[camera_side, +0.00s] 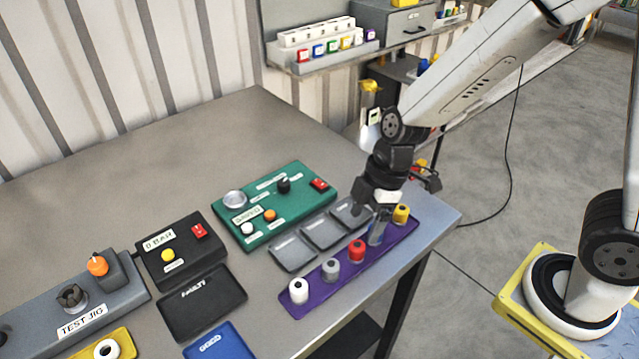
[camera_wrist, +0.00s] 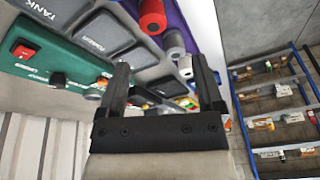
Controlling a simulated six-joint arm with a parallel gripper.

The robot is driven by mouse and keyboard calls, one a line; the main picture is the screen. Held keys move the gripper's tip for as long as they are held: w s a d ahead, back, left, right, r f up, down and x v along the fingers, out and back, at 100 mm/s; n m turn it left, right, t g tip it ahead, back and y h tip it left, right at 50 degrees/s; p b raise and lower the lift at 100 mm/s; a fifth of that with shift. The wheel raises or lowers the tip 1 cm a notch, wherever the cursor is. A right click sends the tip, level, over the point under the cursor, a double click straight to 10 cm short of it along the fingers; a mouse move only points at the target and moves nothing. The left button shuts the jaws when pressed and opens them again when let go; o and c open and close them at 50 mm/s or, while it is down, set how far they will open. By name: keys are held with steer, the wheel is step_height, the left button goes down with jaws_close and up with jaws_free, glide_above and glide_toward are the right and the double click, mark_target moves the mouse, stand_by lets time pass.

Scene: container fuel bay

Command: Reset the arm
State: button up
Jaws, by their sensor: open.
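My gripper (camera_side: 370,222) hangs over the purple tray (camera_side: 322,292) near the tray's right end in the side view. In the wrist view my gripper's (camera_wrist: 162,72) two dark fingers stand wide apart with nothing held between them. The tray holds a row of small cylinders: white (camera_side: 298,290), grey (camera_side: 330,268), red (camera_side: 356,250) and yellow (camera_side: 401,213). The wrist view shows the red cylinder (camera_wrist: 152,16) and the grey one (camera_wrist: 173,42) beyond the fingers.
Three grey pads (camera_side: 293,251) lie beside the tray, then a green panel (camera_side: 262,240) with knobs and a red switch. The bench's back is clear.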

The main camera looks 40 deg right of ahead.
steer(key=s+d+r+m+t+h, duration=0.1)
steer(key=s+d+m+t+h, duration=0.1)
steer(key=d+m, duration=0.9)
steer(key=shift+s+r+m+h, duration=0.3)
steer(key=shift+m+h, duration=0.4)
steer(key=shift+m, duration=0.6)
steer(key=shift+f, duration=0.1)
